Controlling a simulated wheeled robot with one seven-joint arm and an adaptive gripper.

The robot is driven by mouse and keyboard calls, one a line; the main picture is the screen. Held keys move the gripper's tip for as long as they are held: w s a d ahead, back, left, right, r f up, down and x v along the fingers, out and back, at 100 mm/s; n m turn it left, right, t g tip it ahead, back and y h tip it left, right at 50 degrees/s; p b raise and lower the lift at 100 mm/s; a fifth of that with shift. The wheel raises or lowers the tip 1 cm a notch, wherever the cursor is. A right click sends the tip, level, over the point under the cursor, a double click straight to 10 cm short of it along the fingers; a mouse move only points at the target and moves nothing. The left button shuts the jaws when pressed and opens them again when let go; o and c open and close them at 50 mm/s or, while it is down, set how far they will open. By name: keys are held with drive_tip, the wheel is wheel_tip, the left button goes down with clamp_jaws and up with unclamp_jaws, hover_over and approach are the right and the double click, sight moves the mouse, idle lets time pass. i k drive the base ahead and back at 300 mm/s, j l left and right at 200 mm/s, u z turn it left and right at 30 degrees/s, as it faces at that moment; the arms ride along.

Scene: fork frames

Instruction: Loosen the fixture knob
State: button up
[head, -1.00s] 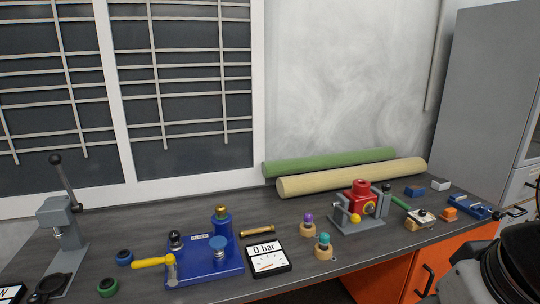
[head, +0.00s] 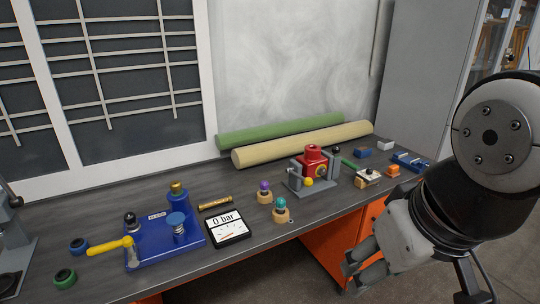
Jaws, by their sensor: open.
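The grey fixture (head: 328,187) stands on the bench right of centre and holds a red part (head: 312,157). A yellow ball knob (head: 309,182) is at its front, and a small black knob (head: 336,150) is at its right end. I cannot tell from this view which is the fixture knob. My gripper (head: 355,268) is at the lower right, in front of the orange cabinet and below the bench top. It is open and empty, well apart from the fixture. My arm covers the right side of the view.
A blue pump rig (head: 160,243) with a yellow lever stands on the left, beside a gauge (head: 228,226) reading 0 bar. Two wooden stands with purple (head: 264,185) and teal (head: 280,203) tops are left of the fixture. A green roll (head: 280,132) and a cream roll (head: 300,145) lie behind.

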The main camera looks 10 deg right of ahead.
sight(335, 150)
drive_tip(key=i+l+z, duration=0.15)
drive_tip(key=i+l, duration=0.2)
drive_tip(key=i+l+z, duration=0.1)
drive_tip(key=i+l, duration=0.2)
drive_tip(key=i, duration=0.25)
drive_tip(key=i+l+z, duration=0.15)
drive_tip(key=i, duration=0.3)
drive_tip(key=i+l+z, duration=0.15)
drive_tip(key=i+l, duration=0.2)
drive_tip(key=i, duration=0.15)
